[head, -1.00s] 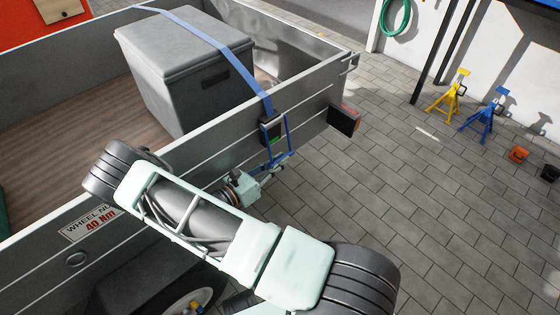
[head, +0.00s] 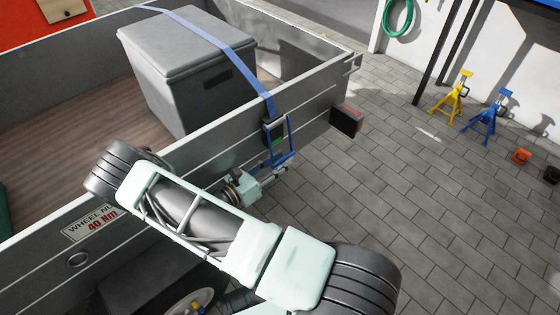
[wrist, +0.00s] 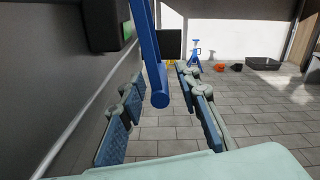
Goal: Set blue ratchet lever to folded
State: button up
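The blue ratchet lever (head: 291,139) is on the outer side wall of the trailer, below a blue strap (head: 228,50). It stands out from a dark ratchet body (head: 268,133) with a small green patch. In the wrist view the lever (wrist: 149,50) comes down from the top and ends in a blue crossbar (wrist: 160,99). My gripper (head: 280,174) is just below the lever. In the wrist view my gripper (wrist: 162,112) is open, with the lever's end showing between its blue-padded fingers. I cannot tell whether a finger touches it.
The strap runs over a grey lidded box (head: 190,75) in the trailer. The trailer wall (head: 190,155) is close on the gripper's left. A dark light box (head: 346,119) sticks out at the trailer's corner. Paved floor to the right is open up to yellow and blue stands (head: 482,123).

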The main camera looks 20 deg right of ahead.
jog(key=v, duration=1.2)
jog(key=shift+r, duration=0.1)
jog(key=shift+c, duration=0.5)
